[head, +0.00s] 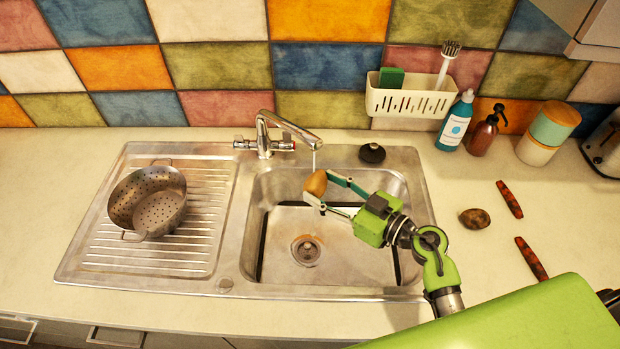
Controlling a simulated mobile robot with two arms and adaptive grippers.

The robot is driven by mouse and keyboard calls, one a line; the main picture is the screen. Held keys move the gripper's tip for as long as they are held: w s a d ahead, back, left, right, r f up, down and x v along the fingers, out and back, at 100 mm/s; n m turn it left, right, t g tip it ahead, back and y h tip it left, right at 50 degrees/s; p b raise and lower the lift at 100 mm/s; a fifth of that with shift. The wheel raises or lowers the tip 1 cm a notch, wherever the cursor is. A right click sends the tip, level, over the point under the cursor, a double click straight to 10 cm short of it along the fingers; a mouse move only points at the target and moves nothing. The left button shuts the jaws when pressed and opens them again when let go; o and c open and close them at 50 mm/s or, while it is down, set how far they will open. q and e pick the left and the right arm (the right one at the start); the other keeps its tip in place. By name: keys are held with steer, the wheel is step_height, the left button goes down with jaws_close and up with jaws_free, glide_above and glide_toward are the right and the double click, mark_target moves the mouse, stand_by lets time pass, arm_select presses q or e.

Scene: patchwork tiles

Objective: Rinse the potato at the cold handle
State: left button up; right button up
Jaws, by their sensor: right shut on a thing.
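My right gripper (324,195) is shut on the tan potato (316,183). It holds the potato above the sink basin (345,214), under the tap's spout (300,134). A thin pale stream runs from the spout down to the potato. The chrome tap (264,140) has two side handles. The left handle (243,143) has no clear colour mark that I can make out. The right handle (287,145) shows a red mark. My left gripper is not in view.
A steel colander (148,202) stands on the drainer (190,259). A black plug (372,154) lies behind the basin. On the right counter are a brown oval thing (475,218), two reddish pieces (510,199), a blue bottle (455,124), a brown pump bottle (485,134) and a canister (548,133).

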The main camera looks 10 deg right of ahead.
steer(key=s+p, duration=0.2)
steer(key=s, duration=0.5)
steer(key=shift+a, duration=0.4)
steer(key=shift+r, duration=0.1)
stand_by(1.0)
steer(key=s+r+p, duration=0.3)
steer(key=s+r, duration=0.1)
steer(key=s, duration=0.1)
steer(key=shift+a, duration=0.25)
stand_by(0.6)
